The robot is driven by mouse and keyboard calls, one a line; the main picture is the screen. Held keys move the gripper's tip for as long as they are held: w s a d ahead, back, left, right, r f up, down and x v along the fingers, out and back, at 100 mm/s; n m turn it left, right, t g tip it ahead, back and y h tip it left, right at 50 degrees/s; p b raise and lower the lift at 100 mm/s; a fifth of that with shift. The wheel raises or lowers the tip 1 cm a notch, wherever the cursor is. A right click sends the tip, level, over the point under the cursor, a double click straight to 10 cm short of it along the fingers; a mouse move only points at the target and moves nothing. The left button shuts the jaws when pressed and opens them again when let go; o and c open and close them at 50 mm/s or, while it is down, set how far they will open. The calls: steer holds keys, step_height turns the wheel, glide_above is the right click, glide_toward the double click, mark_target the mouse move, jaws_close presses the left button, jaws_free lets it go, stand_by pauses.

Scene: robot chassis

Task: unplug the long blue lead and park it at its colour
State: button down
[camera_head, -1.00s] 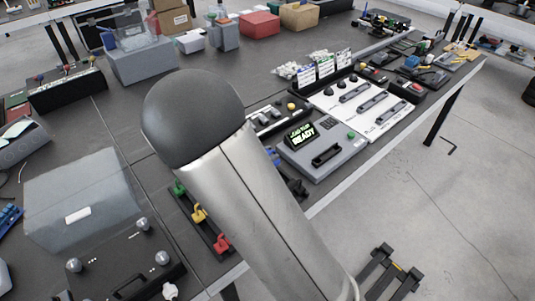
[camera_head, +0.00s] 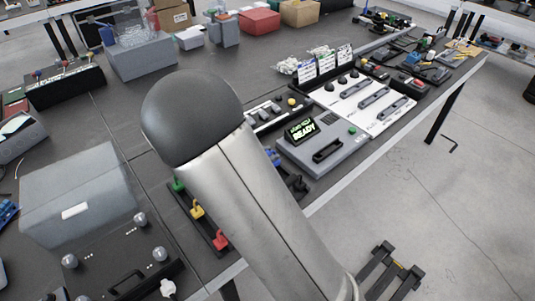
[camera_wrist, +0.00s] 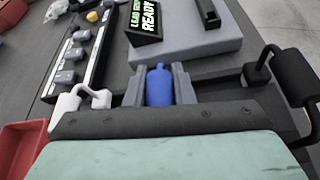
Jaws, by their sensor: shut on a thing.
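In the wrist view, my gripper (camera_wrist: 159,92) is shut on a blue plug-like piece (camera_wrist: 159,84), with a grey finger on each side. It is right in front of the grey tester (camera_wrist: 190,48), whose screen (camera_wrist: 144,18) reads READY. Whether the blue piece touches the tester or stands apart, I cannot tell. No cable from it is visible. In the head view, my arm hides most of the gripper; a small blue part (camera_head: 272,156) shows beside the arm. A strip there carries green (camera_head: 178,186), yellow (camera_head: 197,209) and red (camera_head: 220,240) pieces.
A dark panel with a yellow knob (camera_wrist: 92,16) is beside the tester. A white panel (camera_head: 365,100) is further along.

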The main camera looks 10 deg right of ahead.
steer(key=shift+f, duration=0.3)
steer(key=c, duration=1.2)
jaws_free()
steer(key=shift+o, duration=0.2)
steer(key=shift+r, duration=0.1)
steer(key=v, duration=1.7)
steer(key=shift+s+a, duration=0.15)
steer(key=shift+r, duration=0.1)
